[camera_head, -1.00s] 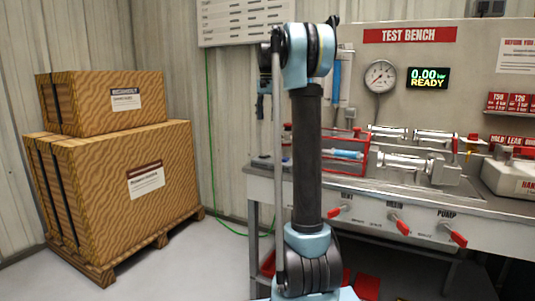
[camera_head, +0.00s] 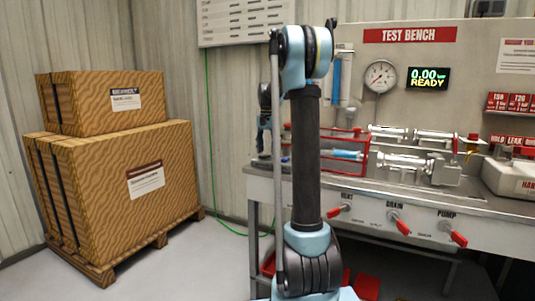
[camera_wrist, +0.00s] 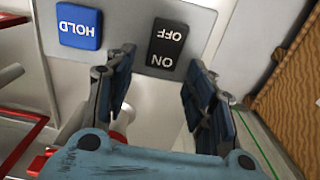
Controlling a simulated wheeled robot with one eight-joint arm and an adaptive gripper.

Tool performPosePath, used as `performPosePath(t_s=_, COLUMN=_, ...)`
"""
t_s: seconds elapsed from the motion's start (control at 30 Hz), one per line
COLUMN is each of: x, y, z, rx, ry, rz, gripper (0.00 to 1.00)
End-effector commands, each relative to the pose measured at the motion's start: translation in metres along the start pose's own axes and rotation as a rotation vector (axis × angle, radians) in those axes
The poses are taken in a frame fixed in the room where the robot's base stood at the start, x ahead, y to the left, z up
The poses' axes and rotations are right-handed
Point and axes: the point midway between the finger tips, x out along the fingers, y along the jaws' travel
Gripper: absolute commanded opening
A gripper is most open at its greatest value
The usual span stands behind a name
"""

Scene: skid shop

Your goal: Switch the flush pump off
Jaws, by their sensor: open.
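A black rocker switch (camera_wrist: 167,45) marked OFF and ON shows in the wrist view, its lettering upside down, on a grey plate (camera_wrist: 198,18). ON is the end nearer my gripper. No flush pump label is readable on it. My gripper (camera_wrist: 158,68) is open and empty, with one finger on each side of the switch's near end in the picture. I cannot tell whether the fingers touch the plate. A blue HOLD button (camera_wrist: 79,25) sits left of the switch. In the head view my arm hides the switch.
The test bench (camera_head: 485,202) has red-handled valves, one marked PUMP (camera_head: 458,238), and a display (camera_head: 428,79) reading 0.00 bar READY. A red frame (camera_head: 345,133) stands near my arm. Wrapped boxes on a pallet (camera_head: 105,185) stand left, with open floor between.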

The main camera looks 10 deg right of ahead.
Motion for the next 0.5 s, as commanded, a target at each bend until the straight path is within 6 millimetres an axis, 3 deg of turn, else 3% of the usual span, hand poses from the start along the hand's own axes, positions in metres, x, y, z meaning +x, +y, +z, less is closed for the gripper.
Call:
performPosePath(t_s=0.2, x=0.014, y=0.000, z=0.000, rx=0.000, ry=0.000, rz=0.000, gripper=0.50)
performPosePath(t_s=0.5, x=0.015, y=0.000, z=0.000, rx=0.000, ry=0.000, rz=0.000, gripper=0.48)
